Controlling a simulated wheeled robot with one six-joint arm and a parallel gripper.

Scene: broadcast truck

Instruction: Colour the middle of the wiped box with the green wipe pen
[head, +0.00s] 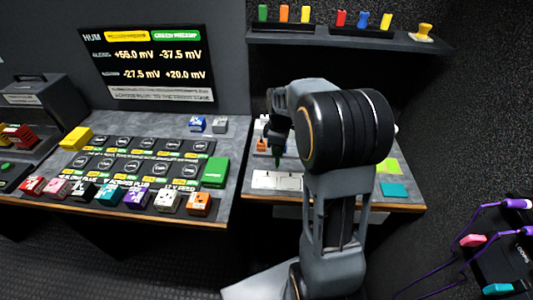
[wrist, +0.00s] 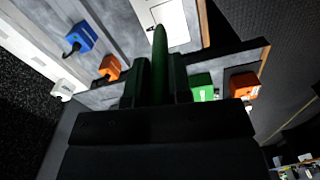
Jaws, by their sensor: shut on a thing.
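My gripper (head: 276,143) is shut on a green pen, which points tip down over the right-hand table. The pen (head: 277,158) also shows in the wrist view (wrist: 159,55), standing out between the dark fingers (wrist: 158,82). A white card (head: 265,181) lies flat at the table's front, just below the pen in the head view. Part of the card (wrist: 175,35) shows in the wrist view, with thin dark lines on it. I cannot tell whether the pen tip touches the card. The middle of any box on it is not clear.
An orange block (head: 262,145) stands beside my gripper. Green (head: 388,166) and teal (head: 395,190) squares lie at the table's right. A shelf (head: 350,38) above holds several coloured items. The left console (head: 120,165) carries many blocks, including a large green one (head: 215,171).

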